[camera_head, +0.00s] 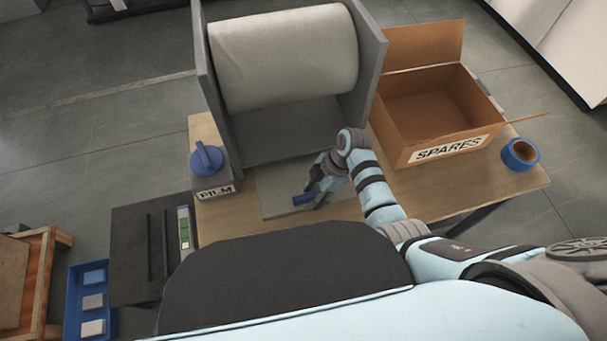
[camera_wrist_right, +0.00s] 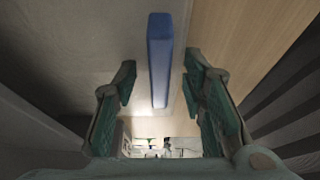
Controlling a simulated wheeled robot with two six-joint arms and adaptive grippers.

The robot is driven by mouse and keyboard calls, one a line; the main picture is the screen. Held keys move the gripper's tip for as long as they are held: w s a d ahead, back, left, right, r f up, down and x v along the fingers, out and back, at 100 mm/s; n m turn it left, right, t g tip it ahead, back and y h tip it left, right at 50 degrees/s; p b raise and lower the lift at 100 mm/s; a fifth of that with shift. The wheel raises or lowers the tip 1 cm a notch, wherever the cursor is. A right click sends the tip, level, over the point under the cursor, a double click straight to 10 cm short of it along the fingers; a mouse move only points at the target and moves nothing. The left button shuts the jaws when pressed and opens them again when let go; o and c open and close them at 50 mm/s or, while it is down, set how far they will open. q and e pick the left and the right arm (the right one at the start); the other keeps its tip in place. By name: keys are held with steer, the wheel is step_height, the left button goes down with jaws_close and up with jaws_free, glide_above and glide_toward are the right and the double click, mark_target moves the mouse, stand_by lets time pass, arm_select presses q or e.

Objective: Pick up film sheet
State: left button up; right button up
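A flat grey sheet (camera_head: 275,183), which looks like the film sheet, lies on the wooden table in front of the big roll. A blue bar (camera_head: 303,199) is at the sheet's front part; it also shows in the right wrist view (camera_wrist_right: 159,55), standing out from the grey sheet surface (camera_wrist_right: 85,40). My right gripper (camera_head: 316,194) is over the sheet, close beside the blue bar. In the right wrist view the fingers of my right gripper (camera_wrist_right: 162,80) are apart, with the bar between them and a gap on both sides. My left gripper is not in view.
A pale film roll (camera_head: 285,58) sits in a grey stand (camera_head: 203,70) behind the sheet. A cardboard SPARES box (camera_head: 447,150) and blue tape (camera_head: 520,154) are to the right. A FILM-labelled block with a blue knob (camera_head: 207,158) is to the left.

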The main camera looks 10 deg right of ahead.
steer(key=c, duration=0.8)
